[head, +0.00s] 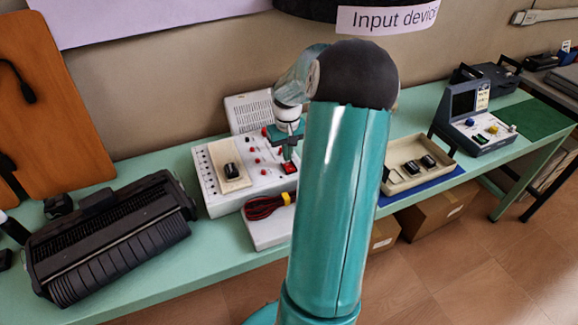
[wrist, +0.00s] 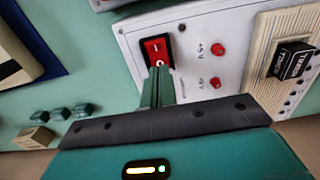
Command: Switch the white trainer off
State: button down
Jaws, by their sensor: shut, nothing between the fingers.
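The white trainer (head: 262,180) stands on the green bench, left of my arm in the head view. Its panel (wrist: 203,72) fills the upper middle of the wrist view. A red rocker switch (head: 290,168) sits at the panel's corner; in the wrist view the switch (wrist: 155,48) shows a dash and an O in a black frame. My gripper (wrist: 160,72) is shut and empty, its tips at the O end of the switch. I cannot tell if they touch it or which side is pressed. In the head view my gripper (head: 288,153) is just above the switch.
A red-and-black tool (head: 265,206) lies on a white box (head: 268,234) in front of the trainer. A beige tray (head: 402,184) is to the right, a grey-blue device (head: 476,120) farther right. A black printer-like machine (head: 110,240) is on the left.

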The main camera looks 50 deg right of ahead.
aim_at(287, 164)
jog(key=shift+r, duration=2.55)
